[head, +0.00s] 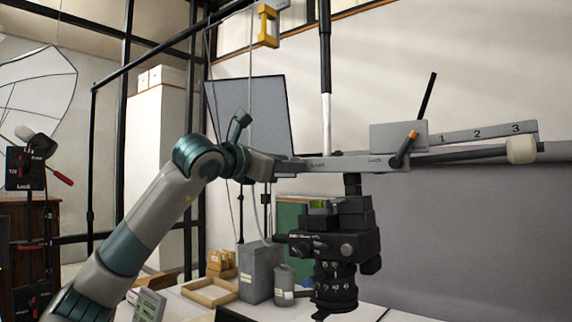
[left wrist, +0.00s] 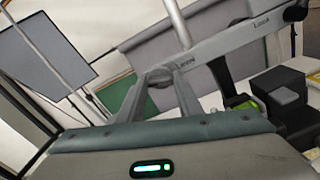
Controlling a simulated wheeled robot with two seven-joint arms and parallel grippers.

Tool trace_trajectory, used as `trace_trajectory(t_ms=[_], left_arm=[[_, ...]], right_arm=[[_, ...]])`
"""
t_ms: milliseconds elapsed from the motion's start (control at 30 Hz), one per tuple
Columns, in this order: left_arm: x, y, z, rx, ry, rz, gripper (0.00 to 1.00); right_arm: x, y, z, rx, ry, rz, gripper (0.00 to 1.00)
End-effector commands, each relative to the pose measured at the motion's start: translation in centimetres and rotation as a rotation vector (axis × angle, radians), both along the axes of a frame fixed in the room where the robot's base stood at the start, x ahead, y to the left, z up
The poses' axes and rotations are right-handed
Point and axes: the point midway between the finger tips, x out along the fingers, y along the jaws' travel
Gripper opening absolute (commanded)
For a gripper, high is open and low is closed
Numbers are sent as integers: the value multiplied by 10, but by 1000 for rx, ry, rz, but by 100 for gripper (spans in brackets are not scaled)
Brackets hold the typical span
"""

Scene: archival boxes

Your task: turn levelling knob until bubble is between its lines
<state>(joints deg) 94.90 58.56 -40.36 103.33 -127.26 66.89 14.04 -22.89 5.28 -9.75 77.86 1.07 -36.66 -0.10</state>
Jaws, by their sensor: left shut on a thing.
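My left gripper (head: 290,166) reaches in from the left to the left end of a grey horizontal arm (head: 345,163) marked "Lock". In the left wrist view its fingers (left wrist: 165,80) are shut on a small round grey knob (left wrist: 160,76) at the end of that arm. The knob is hidden in the head view. A green bubble level (head: 319,205) sits on top of the black camera (head: 335,243) hanging below the arm. It also shows in the left wrist view (left wrist: 240,101). The bubble and its lines are too small to read. My right gripper is not in view.
An orange-tipped lever (head: 406,148) and a numbered bar (head: 480,132) are on the arm's right side. A grey box (head: 257,273), a small canister (head: 285,286) and a wooden tray (head: 210,292) stand below. A grey panel (head: 250,115) stands behind my gripper.

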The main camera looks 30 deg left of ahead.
Motion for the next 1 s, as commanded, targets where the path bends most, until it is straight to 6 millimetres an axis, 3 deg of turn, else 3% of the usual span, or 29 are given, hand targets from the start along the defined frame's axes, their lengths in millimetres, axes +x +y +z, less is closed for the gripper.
trace_trajectory(t_ms=[1000], left_arm=[[0,-2,-2,704,-55,-1,10]], right_arm=[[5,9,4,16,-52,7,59]])
